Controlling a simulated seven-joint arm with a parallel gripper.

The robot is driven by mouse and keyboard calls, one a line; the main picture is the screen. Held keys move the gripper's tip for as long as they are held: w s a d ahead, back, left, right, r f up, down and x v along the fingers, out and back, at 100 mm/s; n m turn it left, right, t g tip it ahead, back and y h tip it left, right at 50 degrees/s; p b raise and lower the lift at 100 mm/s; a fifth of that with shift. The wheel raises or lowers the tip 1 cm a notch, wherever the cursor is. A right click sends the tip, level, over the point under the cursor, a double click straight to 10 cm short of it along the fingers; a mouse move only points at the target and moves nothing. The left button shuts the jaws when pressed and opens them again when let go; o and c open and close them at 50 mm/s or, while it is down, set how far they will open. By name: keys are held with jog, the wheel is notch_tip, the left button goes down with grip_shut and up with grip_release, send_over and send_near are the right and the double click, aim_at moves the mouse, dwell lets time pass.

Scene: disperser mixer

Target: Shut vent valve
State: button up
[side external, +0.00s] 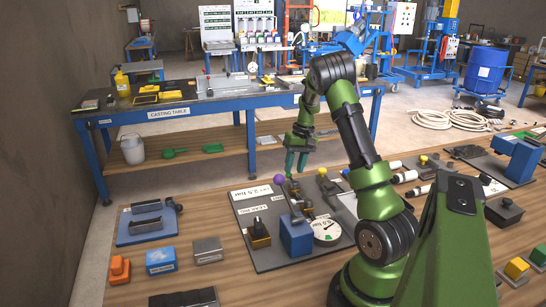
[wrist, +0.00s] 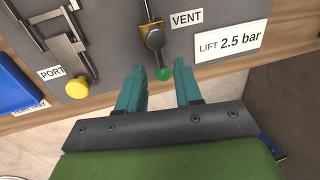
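The vent valve (wrist: 154,38) has a brass body, a grey lever and a green knob (wrist: 163,73), beside the VENT label (wrist: 187,20) in the wrist view. The lever points from the body toward my gripper. My gripper (wrist: 161,68) is open, with its teal fingers apart. The green knob appears in the gap between the fingertips, with no clear contact; the depth between them is hard to judge. In the side view my gripper (side external: 296,166) points down over the far edge of the grey panel (side external: 270,258). The vent valve cannot be made out clearly there.
A purple ball knob (side external: 278,179) stands close to my gripper. A yellow knob (wrist: 77,89) sits by the PORT label. A blue block (side external: 296,236) and a dial gauge (side external: 326,231) are on the panel's near side. The casting table (side external: 172,113) stands behind.

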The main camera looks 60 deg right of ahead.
aim_at(292, 180)
jog(key=shift+w+a+f, duration=0.15)
jog(key=shift+f, duration=0.65)
jog(key=shift+w+a+f, duration=0.1)
jog(key=shift+f, duration=0.65)
grip_shut()
